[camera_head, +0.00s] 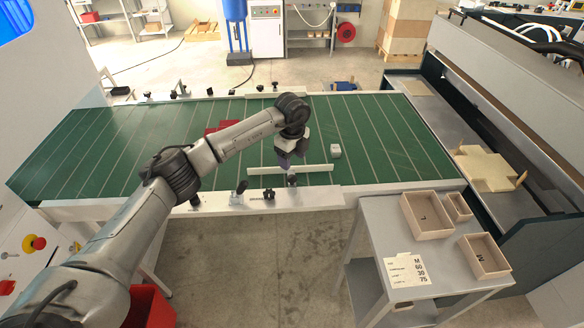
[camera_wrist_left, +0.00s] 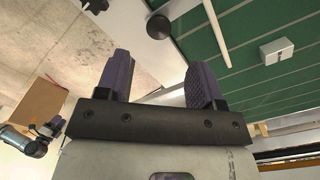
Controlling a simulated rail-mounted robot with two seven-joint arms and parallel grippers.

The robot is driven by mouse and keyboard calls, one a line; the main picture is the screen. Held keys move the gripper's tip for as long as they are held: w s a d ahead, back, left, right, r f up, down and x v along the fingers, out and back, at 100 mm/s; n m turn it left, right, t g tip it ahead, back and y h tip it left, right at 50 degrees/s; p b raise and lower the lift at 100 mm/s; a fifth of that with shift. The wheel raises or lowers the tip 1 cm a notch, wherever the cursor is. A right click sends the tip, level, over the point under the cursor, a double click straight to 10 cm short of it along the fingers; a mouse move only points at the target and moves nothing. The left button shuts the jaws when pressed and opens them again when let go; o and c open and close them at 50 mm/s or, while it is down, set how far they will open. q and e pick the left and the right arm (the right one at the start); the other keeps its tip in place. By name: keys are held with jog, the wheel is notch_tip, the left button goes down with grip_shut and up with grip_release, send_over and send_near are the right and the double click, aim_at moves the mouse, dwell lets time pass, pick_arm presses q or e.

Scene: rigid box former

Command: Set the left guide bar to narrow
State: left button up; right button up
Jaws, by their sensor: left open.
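A thin white guide bar (camera_head: 310,168) lies across the near part of the green slatted table (camera_head: 380,135); it also shows at the top of the left wrist view (camera_wrist_left: 216,32). A black knob (camera_head: 292,180) sits at the near rail just below the bar, and a round black knob (camera_wrist_left: 158,27) shows ahead of the fingers in the left wrist view. My left gripper (camera_head: 284,160) is above the bar's left part, pointing down. Its two purple fingers (camera_wrist_left: 160,85) are apart with nothing between them.
More clamps and knobs (camera_head: 237,192) stand on the front rail. A small white block (camera_head: 335,151) lies on the green surface, with a red item (camera_head: 222,126) behind my arm. A side table (camera_head: 385,225) at right holds open boxes (camera_head: 425,215) and a card (camera_head: 408,269).

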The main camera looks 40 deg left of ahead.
pick_arm(q)
notch_tip(320, 180, up, 6)
jog(key=shift+r, duration=0.15)
dwell(0.3)
dwell(0.5)
